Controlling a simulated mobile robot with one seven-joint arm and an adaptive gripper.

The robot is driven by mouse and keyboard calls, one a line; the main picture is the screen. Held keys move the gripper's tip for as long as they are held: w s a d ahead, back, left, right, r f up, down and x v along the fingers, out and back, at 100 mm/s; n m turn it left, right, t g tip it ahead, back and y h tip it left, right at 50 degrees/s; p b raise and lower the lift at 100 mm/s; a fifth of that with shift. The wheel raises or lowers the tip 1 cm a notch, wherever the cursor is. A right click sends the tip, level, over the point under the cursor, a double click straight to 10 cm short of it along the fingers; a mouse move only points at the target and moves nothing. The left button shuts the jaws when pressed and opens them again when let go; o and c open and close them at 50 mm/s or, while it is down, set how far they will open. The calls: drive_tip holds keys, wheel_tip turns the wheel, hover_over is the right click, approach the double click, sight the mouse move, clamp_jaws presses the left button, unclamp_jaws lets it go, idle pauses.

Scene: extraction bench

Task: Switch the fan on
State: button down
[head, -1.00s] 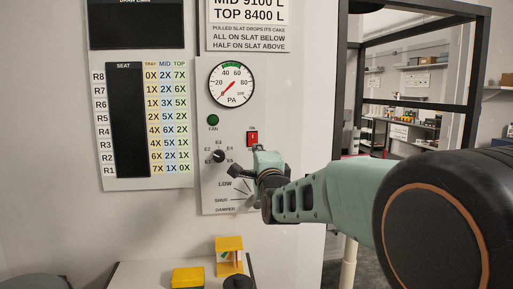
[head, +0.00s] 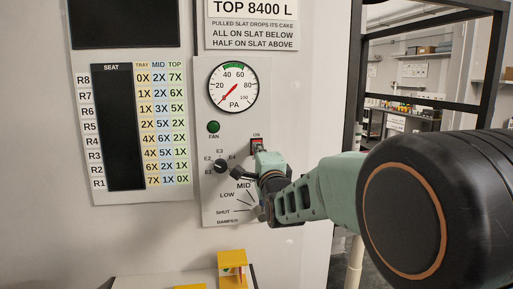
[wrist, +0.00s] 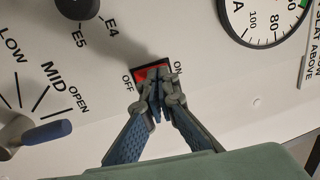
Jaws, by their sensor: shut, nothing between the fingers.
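The fan switch (head: 257,144) is a red rocker in a black frame on the grey control panel (head: 226,198), below the pressure gauge (head: 233,88). It also shows in the wrist view (wrist: 148,72), between the ON and OFF labels. My gripper (wrist: 160,84) is shut and empty, with its fingertips over the switch's ON-side half. They look in contact with the rocker or very close, and they hide part of it. In the head view my gripper (head: 263,156) covers the switch's lower edge. The green FAN lamp (head: 213,127) looks dark. The gauge needle points low, near zero.
A selector knob (head: 220,166) marked E2 to E5 is left of my gripper. The damper lever with a blue handle (wrist: 46,133) is close by. A yellow stand (head: 232,261) is below. A dark frame (head: 353,100) rises on the right.

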drive_tip(key=shift+w+r, duration=0.1)
drive_tip(key=shift+r, duration=0.05)
idle(0.3)
drive_tip(key=shift+w+r+g+p, duration=0.1)
drive_tip(key=shift+w+g+p, duration=0.2)
drive_tip(key=shift+g+p, duration=0.35)
drive_tip(key=shift+s, duration=0.1)
